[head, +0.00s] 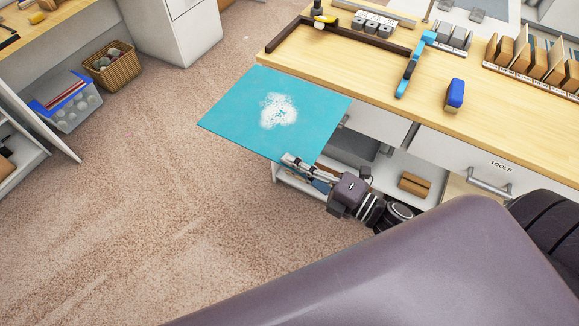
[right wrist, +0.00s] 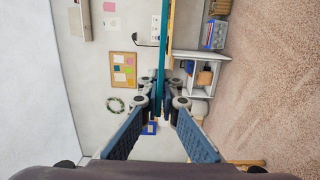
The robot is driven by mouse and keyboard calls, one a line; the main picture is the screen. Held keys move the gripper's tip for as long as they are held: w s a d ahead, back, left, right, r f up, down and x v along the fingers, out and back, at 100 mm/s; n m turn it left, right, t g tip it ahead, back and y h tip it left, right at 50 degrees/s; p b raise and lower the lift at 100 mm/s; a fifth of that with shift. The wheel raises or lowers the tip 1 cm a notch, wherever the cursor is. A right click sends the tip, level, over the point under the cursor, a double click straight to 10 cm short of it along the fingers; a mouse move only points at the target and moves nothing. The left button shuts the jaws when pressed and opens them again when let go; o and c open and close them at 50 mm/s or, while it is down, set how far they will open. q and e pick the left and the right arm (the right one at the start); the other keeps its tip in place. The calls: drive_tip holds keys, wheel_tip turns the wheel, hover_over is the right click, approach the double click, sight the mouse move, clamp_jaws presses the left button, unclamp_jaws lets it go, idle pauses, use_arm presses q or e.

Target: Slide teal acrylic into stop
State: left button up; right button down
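The teal acrylic (head: 235,108) is a thin square sheet with a white patch on its top face. In the head view it is held out over the carpet, beside the near-left edge of the bench. Its far edge looks close to the bench edge; I cannot tell whether they touch. My right gripper (head: 292,160) is shut on the sheet's near edge. In the right wrist view the sheet (right wrist: 161,55) shows edge-on between the fingers (right wrist: 162,98). A dark brown L-shaped bar (head: 350,38), apparently the stop, lies on the bench top. My left gripper is not in view.
The wooden bench (head: 375,85) carries a blue-and-black tool (head: 410,70), a blue block (head: 455,95) and racks of sample pieces (head: 530,62). The bench top inside the L-shaped bar is clear. A drawer marked TOOLS (head: 488,160) is below. Open carpet lies left.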

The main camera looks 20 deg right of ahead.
sight(311, 135)
drive_tip(key=shift+w+d+b, duration=0.2)
drive_tip(key=shift+w+d, duration=0.6)
drive_tip(key=shift+d, duration=0.2)
drive_tip(key=shift+w+d+b, duration=0.2)
drive_tip(key=shift+w+d, duration=0.55)
drive_tip(key=shift+d, duration=0.2)
drive_tip(key=shift+w+d+f+b, duration=0.1)
drive_tip(key=shift+w+d+b, duration=0.2)
drive_tip(key=shift+w+d, duration=0.55)
drive_tip(key=shift+w+d+f+b, duration=0.1)
drive_tip(key=shift+w+d+b, duration=0.2)
drive_tip(key=shift+w+d, duration=0.5)
drive_tip(key=shift+s+d, duration=0.2)
drive_tip(key=shift+w+d+f+b, duration=0.1)
drive_tip(key=shift+w+d+b, duration=0.4)
drive_tip(key=shift+w+d, duration=0.35)
drive_tip(key=shift+w+d+f+b, duration=0.1)
drive_tip(key=shift+w+d+b, duration=0.45)
drive_tip(key=shift+d, duration=0.45)
drive_tip(key=shift+w+d+f+b, duration=0.1)
drive_tip(key=shift+w+d+b, duration=0.6)
drive_tip(key=shift+w+d, duration=0.3)
drive_tip(key=shift+w+d+f+b, duration=0.1)
drive_tip(key=shift+w+d+b, duration=0.65)
drive_tip(key=shift+d, duration=0.45)
drive_tip(key=shift+w+d+b, duration=0.4)
drive_tip(key=shift+w+d, duration=0.1)
drive_tip(key=shift+d, duration=0.15)
